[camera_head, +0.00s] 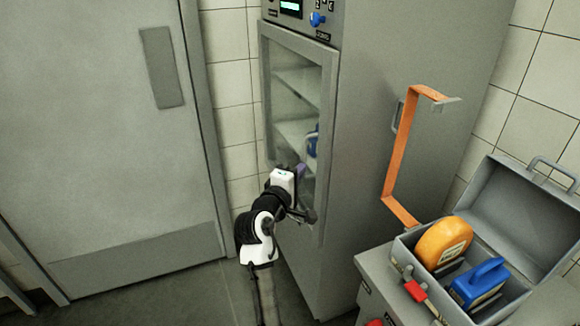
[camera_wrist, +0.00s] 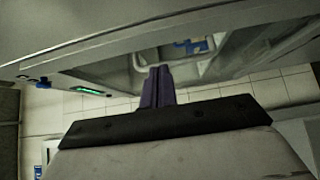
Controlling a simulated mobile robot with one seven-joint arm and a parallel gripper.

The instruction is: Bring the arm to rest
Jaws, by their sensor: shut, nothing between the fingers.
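My gripper (camera_head: 301,170) is at the end of my white and black arm, in front of the glass door of a tall grey cabinet (camera_head: 385,130). In the wrist view its two dark purple fingers (camera_wrist: 157,87) are together with nothing between them. The cabinet door (camera_head: 265,100) looks closed, and shelves show through its glass. The fingertips are close to the door; I cannot tell whether they touch it. A blue item (camera_head: 312,142) stands on a shelf behind the glass. My arm is bent and raised above the floor.
A control panel with a blue knob (camera_head: 317,19) is above the cabinet door. At right, an open grey toolbox (camera_head: 530,218) holds an orange item (camera_head: 443,243) and a blue item (camera_head: 480,283). An orange strap (camera_head: 397,160) hangs by the cabinet's side. Floor at left (camera_head: 170,300) is clear.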

